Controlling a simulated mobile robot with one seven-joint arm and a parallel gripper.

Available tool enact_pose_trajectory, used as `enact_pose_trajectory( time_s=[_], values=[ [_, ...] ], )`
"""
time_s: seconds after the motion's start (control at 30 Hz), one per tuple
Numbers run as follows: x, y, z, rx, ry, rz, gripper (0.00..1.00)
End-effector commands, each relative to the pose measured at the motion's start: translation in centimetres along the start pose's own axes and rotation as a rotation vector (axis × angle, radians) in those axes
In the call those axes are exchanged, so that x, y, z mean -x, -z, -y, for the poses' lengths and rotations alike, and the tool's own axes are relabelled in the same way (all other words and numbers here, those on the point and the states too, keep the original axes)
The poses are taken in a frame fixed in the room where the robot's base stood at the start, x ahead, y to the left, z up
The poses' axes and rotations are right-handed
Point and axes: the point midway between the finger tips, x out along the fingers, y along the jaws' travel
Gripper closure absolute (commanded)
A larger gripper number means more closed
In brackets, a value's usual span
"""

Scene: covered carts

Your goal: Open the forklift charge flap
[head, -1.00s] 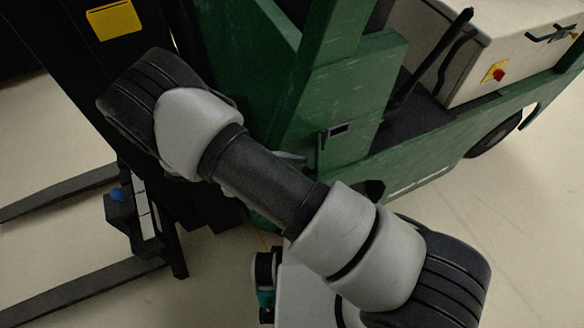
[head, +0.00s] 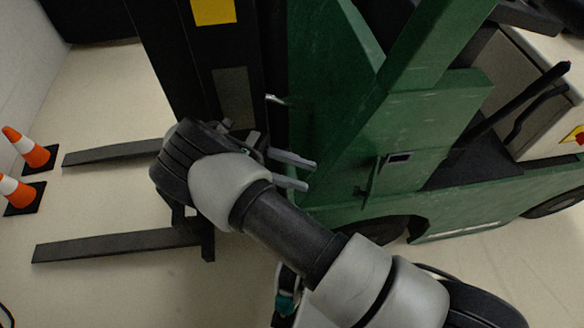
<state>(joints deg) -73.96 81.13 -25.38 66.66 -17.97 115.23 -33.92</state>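The green forklift (head: 345,120) fills the middle and right of the head view. On its side is a small dark rectangular fitting (head: 399,157) with a thin bracket running down from it. I cannot tell whether this is the charge flap, and no open flap shows. My gripper (head: 310,176) is in front of the forklift's green side near the mast, to the left of the fitting and apart from it. Its two grey fingers are spread, pointing right, with nothing between them. My forearm hides part of the forklift's lower front.
The black mast (head: 195,65) with a yellow label (head: 213,11) stands at upper left. Two forks (head: 115,243) extend left, low over the floor. Orange-and-white cones (head: 32,150) stand at far left near a wall. Pale floor (head: 110,285) is clear at lower left.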

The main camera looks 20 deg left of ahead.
Motion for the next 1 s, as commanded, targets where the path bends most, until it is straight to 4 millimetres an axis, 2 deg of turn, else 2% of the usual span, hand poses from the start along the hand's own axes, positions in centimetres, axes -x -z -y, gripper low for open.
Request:
enact_pose_trajectory(
  time_s=[0.3,1.0],
  values=[
    [1.5,-0.2,0.0,-0.005,-0.020,-0.014,0.64],
    [1.5,-0.2,0.1,-0.004,-0.020,-0.015,0.64]
  ],
)
